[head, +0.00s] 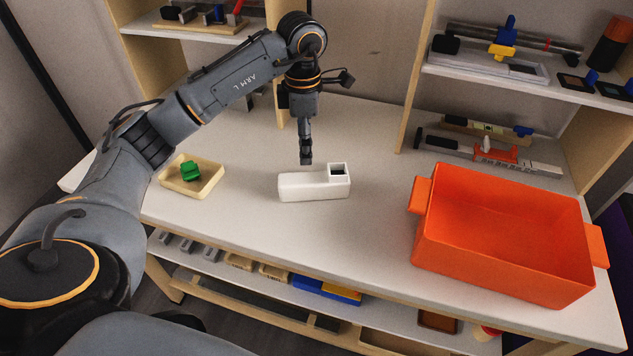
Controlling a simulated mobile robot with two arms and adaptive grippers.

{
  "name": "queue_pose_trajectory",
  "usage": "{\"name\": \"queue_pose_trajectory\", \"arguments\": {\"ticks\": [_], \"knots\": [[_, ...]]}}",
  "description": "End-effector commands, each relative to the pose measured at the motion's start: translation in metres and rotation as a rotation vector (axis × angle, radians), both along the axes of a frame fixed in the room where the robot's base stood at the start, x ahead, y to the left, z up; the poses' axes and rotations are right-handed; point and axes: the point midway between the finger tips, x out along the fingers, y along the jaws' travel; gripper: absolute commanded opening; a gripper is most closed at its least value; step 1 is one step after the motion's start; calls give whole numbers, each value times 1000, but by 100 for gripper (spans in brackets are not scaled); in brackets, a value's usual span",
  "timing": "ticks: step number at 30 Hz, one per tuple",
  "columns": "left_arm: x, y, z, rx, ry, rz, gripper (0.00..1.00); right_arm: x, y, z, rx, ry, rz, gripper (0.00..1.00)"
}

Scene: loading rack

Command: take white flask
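A white flask (312,186), a block-like body with a square raised neck and dark opening at its right end, lies on the white tabletop in the middle. My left gripper (306,160) points down just above and behind the flask, near its middle in the picture. Its fingers look close together and nothing shows between them, but the narrow view does not show whether they are open or shut. I cannot tell whether the fingertips touch the flask. My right gripper is not in view.
A large empty orange crate (432,232) stands at the right of the table. A small cream tray (212,181) with a green object (190,171) is at the left. Shelves with tools stand behind. The tabletop around the flask is clear.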

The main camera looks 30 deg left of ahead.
Motion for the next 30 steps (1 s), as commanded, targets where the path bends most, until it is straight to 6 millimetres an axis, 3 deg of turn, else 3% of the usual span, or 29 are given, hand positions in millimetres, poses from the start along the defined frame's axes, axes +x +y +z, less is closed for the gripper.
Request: {"name": "queue_pose_trajectory", "arguments": {"ticks": [9,17,25,30], "knots": [[0,-1,-59,-5,3,-2,74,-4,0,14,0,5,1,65],[2,-2,-78,-5,4,-2,74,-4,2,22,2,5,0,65],[7,-1,-116,-5,2,-2,74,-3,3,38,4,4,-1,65],[8,-1,-123,-5,0,-3,74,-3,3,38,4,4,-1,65]]}}
